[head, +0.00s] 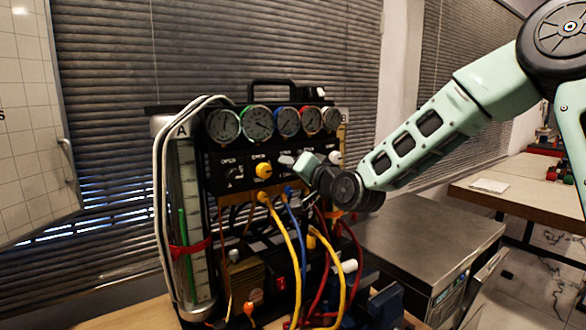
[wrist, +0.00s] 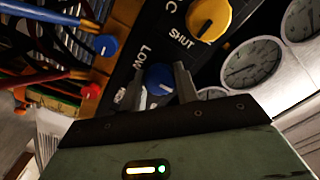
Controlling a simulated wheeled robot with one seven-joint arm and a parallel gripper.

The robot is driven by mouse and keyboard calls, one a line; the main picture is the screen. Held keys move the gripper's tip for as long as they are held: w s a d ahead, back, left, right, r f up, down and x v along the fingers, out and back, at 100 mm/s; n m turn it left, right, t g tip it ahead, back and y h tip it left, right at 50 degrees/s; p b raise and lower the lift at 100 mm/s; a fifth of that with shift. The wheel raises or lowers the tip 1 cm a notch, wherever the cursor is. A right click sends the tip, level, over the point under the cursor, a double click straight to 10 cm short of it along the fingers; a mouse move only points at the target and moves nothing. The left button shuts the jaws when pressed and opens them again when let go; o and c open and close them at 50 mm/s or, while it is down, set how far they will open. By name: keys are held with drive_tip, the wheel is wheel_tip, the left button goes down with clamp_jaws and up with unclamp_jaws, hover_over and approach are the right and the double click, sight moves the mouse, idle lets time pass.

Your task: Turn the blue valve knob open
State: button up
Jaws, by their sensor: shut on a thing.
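The blue valve knob (wrist: 158,77) sits on the black panel in the wrist view, near the printed word LOW. My gripper (wrist: 162,75) has one finger on each side of it and is shut on it. In the head view my gripper (head: 290,160) is at the front of the gauge panel, right of the yellow knob (head: 263,170). It hides the blue knob there.
Several round gauges (head: 258,123) line the top of the rig. Yellow (head: 293,235), blue and red hoses hang below the knobs, close under my gripper. A blue hose fitting (wrist: 105,45) is nearby. A grey-topped cabinet (head: 430,235) stands at right.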

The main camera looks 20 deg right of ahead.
drive_tip(key=o, duration=1)
drive_tip(key=shift+c, duration=0.2)
drive_tip(key=shift+s, duration=0.15)
drive_tip(key=b+v, duration=0.5)
drive_tip(key=v, duration=1.2)
drive_tip(key=shift+f, duration=0.1)
